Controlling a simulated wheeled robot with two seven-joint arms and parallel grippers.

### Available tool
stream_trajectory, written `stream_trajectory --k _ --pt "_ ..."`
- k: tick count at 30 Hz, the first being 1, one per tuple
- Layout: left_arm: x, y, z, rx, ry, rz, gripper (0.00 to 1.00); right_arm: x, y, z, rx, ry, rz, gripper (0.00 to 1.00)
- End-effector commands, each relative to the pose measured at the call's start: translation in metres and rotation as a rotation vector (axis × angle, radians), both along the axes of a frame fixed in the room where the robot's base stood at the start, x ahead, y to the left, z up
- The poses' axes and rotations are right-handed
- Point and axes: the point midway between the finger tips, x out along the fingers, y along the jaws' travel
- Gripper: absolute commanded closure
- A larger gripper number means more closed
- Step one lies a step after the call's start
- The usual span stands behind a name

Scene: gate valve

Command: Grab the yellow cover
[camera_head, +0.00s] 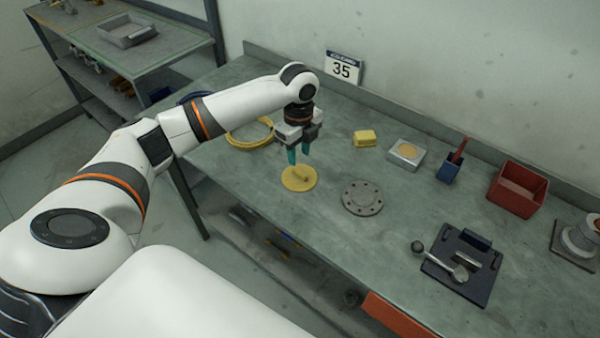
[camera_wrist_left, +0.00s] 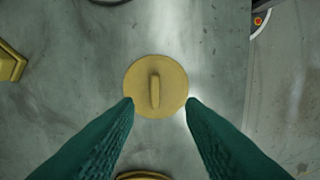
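The yellow cover (camera_head: 299,180) is a flat round disc lying on the green-grey workbench, near its front edge. In the left wrist view the cover (camera_wrist_left: 170,73) shows a raised bar-shaped handle (camera_wrist_left: 154,90) across its middle. My left gripper (camera_head: 299,158) points down over the cover. Its teal fingers are spread apart with the handle between their lines in the wrist view, and nothing is held. The fingers partly hide the handle in the head view. I cannot tell the exact height of the fingertips over the cover. My right gripper is not in view.
A grey flange (camera_head: 362,198) lies to the right of the cover. A yellow cable coil (camera_head: 238,143) lies behind left.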

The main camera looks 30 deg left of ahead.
Motion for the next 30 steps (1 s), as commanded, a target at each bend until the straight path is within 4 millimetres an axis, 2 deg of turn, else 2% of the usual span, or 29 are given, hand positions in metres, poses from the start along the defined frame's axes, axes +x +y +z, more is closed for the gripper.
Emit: stream_trajectory --k 2,5,8,12,14,18,26,30 --pt "0.0 0.0 -0.011 0.0 0.003 0.001 0.64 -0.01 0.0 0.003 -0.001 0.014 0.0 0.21" --pt "0.0 -0.001 -0.018 -0.001 0.0 0.0 0.64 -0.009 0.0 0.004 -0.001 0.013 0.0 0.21" --pt "0.0 0.0 -0.024 -0.001 0.001 0.001 0.64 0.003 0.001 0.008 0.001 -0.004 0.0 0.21" --pt "0.001 0.002 -0.043 0.0 0.002 0.002 0.64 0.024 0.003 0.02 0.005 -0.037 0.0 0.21" --pt "0.001 0.002 -0.053 -0.001 0.003 0.001 0.64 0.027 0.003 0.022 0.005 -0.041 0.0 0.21" --pt "0.001 0.003 -0.068 0.001 0.0 0.0 0.64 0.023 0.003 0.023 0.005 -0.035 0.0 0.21" --pt "0.001 0.003 -0.072 0.001 -0.002 0.0 0.64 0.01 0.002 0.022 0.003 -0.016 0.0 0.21" --pt "0.001 0.003 -0.072 0.001 -0.002 0.0 0.85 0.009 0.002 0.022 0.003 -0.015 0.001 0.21"
